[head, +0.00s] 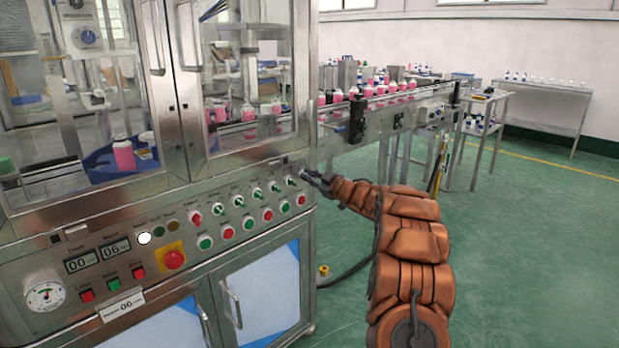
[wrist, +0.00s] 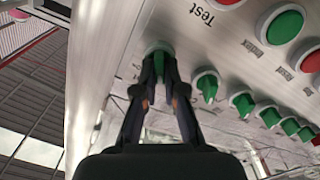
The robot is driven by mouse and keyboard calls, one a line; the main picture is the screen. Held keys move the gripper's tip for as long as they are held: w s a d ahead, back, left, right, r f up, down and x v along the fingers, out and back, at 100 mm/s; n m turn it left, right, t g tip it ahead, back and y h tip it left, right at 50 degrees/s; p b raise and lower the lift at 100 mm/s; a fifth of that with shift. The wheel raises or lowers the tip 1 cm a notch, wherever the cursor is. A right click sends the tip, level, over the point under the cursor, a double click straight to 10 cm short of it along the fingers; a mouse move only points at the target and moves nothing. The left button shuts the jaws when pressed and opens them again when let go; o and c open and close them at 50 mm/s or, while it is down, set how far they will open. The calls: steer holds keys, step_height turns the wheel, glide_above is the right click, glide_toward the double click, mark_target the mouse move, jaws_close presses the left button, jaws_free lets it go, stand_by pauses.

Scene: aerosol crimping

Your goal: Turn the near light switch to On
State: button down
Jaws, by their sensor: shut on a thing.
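My gripper (head: 308,175) is at the right end of the control panel's switch row in the head view. In the wrist view my gripper (wrist: 159,68) is shut on a green rotary switch (wrist: 158,48), with one finger on each side of its knob. I take this as the near light switch, but its label cannot be read. The fingers cover part of the knob, so its exact turn angle is hard to tell. In the head view the fingertips hide it.
More green rotary switches (wrist: 206,86) run along the panel beside the held one. Green and red push buttons (head: 205,243) sit below them, near a red emergency stop (head: 174,260). A conveyor with pink bottles (head: 401,86) is behind. The green floor at right is open.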

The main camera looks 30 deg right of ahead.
steer(key=shift+r+p, duration=0.15)
steer(key=shift+p, duration=0.65)
steer(key=m+p, duration=0.4)
steer(key=p, duration=0.2)
steer(key=m+p, duration=0.4)
steer(key=p, duration=0.3)
steer(key=m+p, duration=0.3)
steer(key=p, duration=0.4)
steer(key=shift+w+d+m, duration=0.1)
steer(key=shift+d+m, duration=0.3)
steer(key=shift+p, duration=0.35)
steer(key=c, duration=1.3)
jaws_free()
steer(key=shift+o, duration=0.2)
steer(key=v, duration=1.2)
